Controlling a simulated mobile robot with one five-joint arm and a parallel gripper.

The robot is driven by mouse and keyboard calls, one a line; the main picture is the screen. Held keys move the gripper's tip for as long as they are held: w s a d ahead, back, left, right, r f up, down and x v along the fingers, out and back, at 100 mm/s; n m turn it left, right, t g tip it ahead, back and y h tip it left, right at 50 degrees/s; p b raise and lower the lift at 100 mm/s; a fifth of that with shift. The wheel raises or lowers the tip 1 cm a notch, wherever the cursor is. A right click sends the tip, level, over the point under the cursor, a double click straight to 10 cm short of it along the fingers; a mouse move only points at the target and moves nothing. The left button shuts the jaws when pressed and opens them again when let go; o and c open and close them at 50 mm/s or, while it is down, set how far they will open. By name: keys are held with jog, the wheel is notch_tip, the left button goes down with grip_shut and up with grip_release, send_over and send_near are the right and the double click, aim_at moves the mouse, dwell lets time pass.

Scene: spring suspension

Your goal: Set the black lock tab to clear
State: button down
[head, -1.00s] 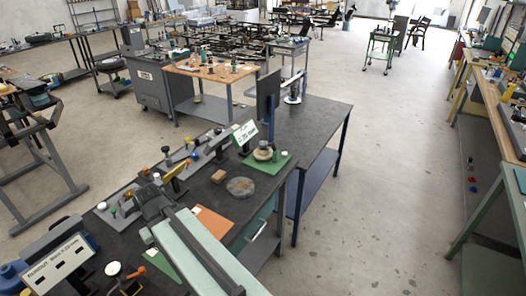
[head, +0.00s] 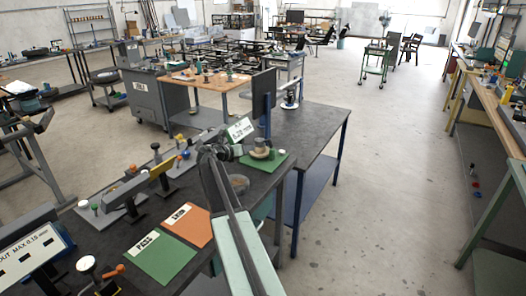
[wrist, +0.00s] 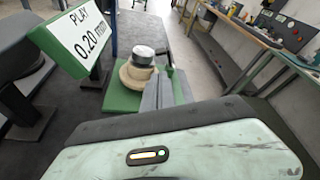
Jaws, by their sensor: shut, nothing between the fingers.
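My gripper (wrist: 166,93) is shut and empty; its grey fingers point toward a green mat in the wrist view. In the head view my gripper (head: 241,151) is beside the same mat (head: 276,165). On the mat stands a tan round part (wrist: 137,76) with a dark collar (wrist: 140,58) and a pale top; it also shows in the head view (head: 260,150). A small green post (wrist: 170,72) stands just right of it. I cannot make out which dark piece is the black lock tab. The fingers cover part of the mat.
A sign reading "PLAY 0.20 mm" (wrist: 86,36) stands close on the left. Green PASS (head: 158,258) and orange (head: 187,226) mats lie on the bench nearer me. A dark upright panel (head: 263,98) stands behind the tan part. Open floor lies to the right.

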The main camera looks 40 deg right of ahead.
aim_at(269, 143)
jog(key=b+x, duration=0.3)
jog(key=x, duration=0.6)
jog(key=shift+f, duration=0.15)
jog(key=shift+d, duration=0.4)
